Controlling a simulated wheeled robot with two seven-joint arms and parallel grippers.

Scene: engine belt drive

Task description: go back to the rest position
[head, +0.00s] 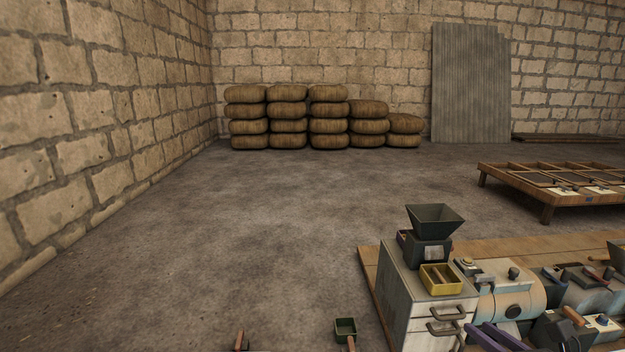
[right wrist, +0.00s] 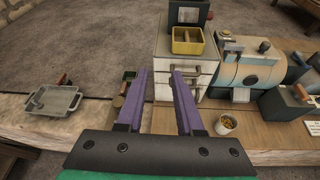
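My right gripper (right wrist: 159,72) shows in the right wrist view with its two purple fingers spread apart and nothing between them. The fingers point toward the pale drawer cabinet (right wrist: 205,75) and the wooden bench edge. In the head view the right gripper (head: 495,338) shows at the lower right edge, in front of the cabinet (head: 405,305) and a cylindrical machine. My left gripper is not in view.
A yellow box (head: 440,279) and a dark hopper (head: 434,220) stand on the cabinet. The cylindrical machine (right wrist: 250,68), a small cup (right wrist: 227,122) and a grey tray (right wrist: 55,100) are near. A low wooden table (head: 545,195) stands at right. The floor (head: 220,230) at left is clear.

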